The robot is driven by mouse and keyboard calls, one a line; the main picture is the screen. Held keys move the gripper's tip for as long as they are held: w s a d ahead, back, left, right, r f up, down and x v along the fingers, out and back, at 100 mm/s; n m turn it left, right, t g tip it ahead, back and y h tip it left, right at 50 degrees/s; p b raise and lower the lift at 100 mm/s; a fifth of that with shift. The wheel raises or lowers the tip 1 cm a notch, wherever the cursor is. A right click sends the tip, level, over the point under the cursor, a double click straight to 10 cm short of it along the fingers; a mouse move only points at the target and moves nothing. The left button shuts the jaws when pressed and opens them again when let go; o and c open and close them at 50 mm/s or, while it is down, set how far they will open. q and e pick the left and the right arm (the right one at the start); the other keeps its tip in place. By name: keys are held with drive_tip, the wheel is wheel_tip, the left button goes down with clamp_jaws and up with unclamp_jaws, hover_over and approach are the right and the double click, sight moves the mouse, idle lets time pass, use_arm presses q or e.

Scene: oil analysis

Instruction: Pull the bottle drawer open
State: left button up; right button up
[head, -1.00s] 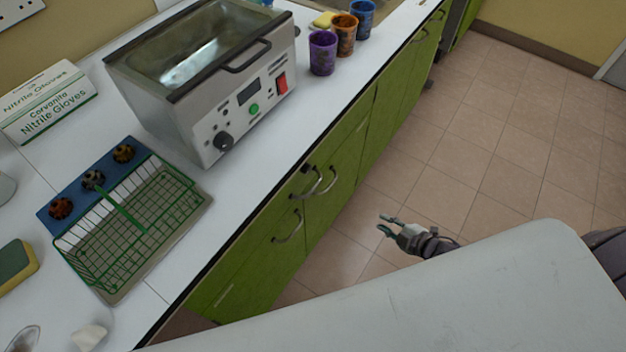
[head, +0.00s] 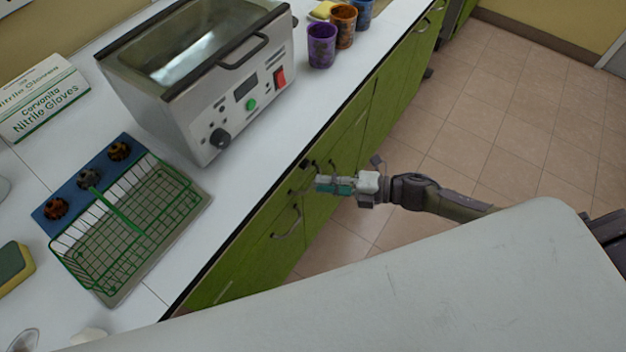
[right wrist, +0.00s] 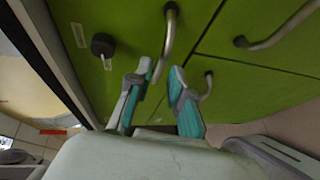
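The green cabinet front (head: 345,142) under the counter carries curved metal handles; I cannot tell which one belongs to the bottle drawer. My right gripper (head: 320,184) is at this front, beside the upper handles, and partly hides them. In the right wrist view my right gripper (right wrist: 160,72) shows its two teal-padded fingers apart, pointing at the green panel. One curved handle (right wrist: 170,30) reaches down toward the gap between the fingertips; I cannot tell whether they touch it. A lower handle (head: 287,226) is free in the head view. My left gripper is not in view.
A dark round knob (right wrist: 103,45) sits on the panel near the gripper. Another handle (right wrist: 275,35) is at right in the wrist view. The counter above holds a water bath (head: 205,85), a green wire rack (head: 130,225) and cups (head: 321,46). Tiled floor (head: 480,130) is clear.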

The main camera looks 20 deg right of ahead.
drive_tip(key=shift+x, duration=1.7)
clamp_jaws()
